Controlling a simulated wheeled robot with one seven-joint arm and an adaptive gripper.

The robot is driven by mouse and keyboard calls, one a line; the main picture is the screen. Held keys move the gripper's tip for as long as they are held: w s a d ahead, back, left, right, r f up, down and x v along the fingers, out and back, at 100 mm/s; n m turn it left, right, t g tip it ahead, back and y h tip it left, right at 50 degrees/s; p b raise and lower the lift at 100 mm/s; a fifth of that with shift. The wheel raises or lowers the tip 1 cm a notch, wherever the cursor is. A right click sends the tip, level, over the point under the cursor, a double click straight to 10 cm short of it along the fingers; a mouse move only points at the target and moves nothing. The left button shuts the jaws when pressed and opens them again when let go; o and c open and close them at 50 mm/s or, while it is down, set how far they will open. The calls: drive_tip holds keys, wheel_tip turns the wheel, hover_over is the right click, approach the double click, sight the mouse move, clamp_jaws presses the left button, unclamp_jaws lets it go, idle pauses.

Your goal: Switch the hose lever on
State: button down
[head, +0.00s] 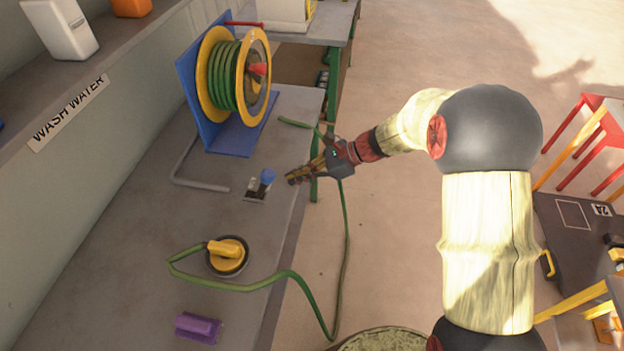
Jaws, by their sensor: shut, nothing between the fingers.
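A small lever with a blue knob (267,176) stands on a dark and white base plate (256,190) on the grey bench. Its on or off marking is too small to read. My gripper (289,180) is shut and empty, just to the right of the blue knob, pointing left towards it. A small gap seems to lie between the fingertips and the knob. A green hose (222,82) is wound on a yellow reel at the back of the bench. The hose also runs over the bench's front edge and back to a round yellow and black fitting (228,256).
A bent grey pipe (188,181) lies left of the lever. A purple block (198,327) sits at the near end of the bench (130,255). A blue reel stand (196,100) rises behind. The bench's right edge is under my gripper.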

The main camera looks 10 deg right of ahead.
sight(264, 185)
drive_tip(key=shift+w+a+r, duration=0.1)
drive_tip(key=shift+a+r, duration=0.05)
drive_tip(key=shift+a, duration=0.35)
drive_tip(key=shift+w+a+r, duration=0.1)
drive_tip(key=shift+a, duration=0.4)
drive_tip(key=shift+r, duration=0.1)
drive_tip(key=shift+a+r+h+p, duration=0.25)
drive_tip(key=shift+a+h+p, duration=0.05)
drive_tip(key=shift+p, duration=0.55)
